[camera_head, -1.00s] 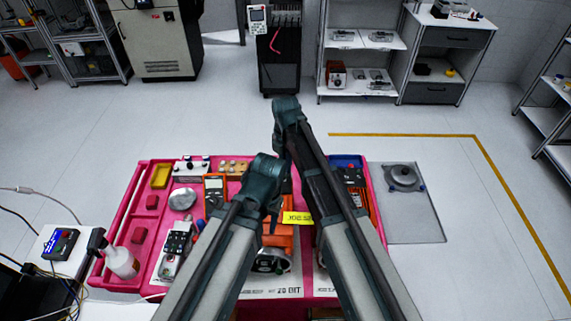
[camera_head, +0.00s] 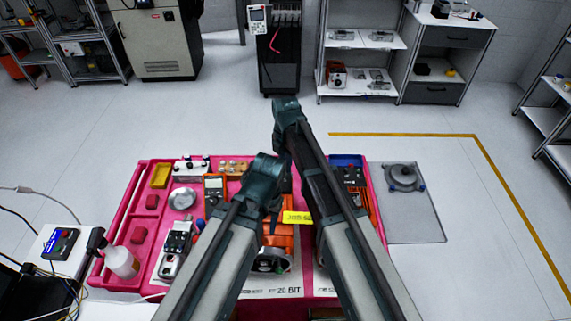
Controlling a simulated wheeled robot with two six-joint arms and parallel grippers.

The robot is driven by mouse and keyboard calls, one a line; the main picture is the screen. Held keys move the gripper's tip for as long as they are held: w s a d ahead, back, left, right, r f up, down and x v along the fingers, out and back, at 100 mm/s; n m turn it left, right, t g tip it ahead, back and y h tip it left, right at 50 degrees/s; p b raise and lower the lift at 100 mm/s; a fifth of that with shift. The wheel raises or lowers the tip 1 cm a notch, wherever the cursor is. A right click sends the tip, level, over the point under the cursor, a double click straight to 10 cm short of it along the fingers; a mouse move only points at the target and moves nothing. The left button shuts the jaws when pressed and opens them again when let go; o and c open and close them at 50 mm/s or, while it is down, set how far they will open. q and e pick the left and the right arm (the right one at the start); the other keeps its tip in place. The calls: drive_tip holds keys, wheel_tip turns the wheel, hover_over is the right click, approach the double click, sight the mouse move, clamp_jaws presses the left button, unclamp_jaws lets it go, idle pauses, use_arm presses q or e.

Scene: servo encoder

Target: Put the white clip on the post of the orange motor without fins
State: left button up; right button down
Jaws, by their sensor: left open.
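An orange motor (camera_head: 283,240) lies in the middle of the pink workbench (camera_head: 128,204), partly covered by my left arm. Its grey round end shows toward the front edge. I cannot tell whether it has fins. My left gripper (camera_head: 270,226) is small and dark, hanging over the motor; it is open, and its fingertips are hard to make out. I cannot pick out the white clip or any motor post. My right gripper is hidden behind its own arm, which crosses the right of the bench.
An orange multimeter (camera_head: 214,189), a yellow bin (camera_head: 160,175), a silver round part (camera_head: 182,198) and a grey device (camera_head: 175,246) sit on the left side. A yellow label (camera_head: 297,217) lies between the arms. A white bottle (camera_head: 122,262) stands at the left front.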

idle(0.3)
drive_tip(key=shift+r+p, duration=3)
drive_tip(key=shift+p, duration=0.05)
use_arm(q)
wheel_tip(320, 180, up, 6)
use_arm(e)
drive_tip(key=m, duration=0.4)
drive_tip(key=shift+r+m, duration=0.2)
drive_tip(key=shift+m, duration=0.2)
drive_tip(key=m, duration=0.3)
drive_tip(key=shift+r+m+p, duration=0.15)
drive_tip(key=shift+m+p, duration=0.15)
drive_tip(key=shift+p, duration=0.05)
drive_tip(key=m, duration=0.5)
drive_tip(key=shift+r, duration=0.2)
use_arm(q)
drive_tip(key=shift+r+p, duration=0.35)
drive_tip(key=shift+r, duration=0.35)
use_arm(e)
drive_tip(key=m, duration=0.4)
drive_tip(key=shift+r+m, duration=0.15)
drive_tip(key=shift+m, duration=0.15)
use_arm(q)
drive_tip(key=shift+f, duration=0.2)
use_arm(e)
drive_tip(key=shift+f, duration=0.2)
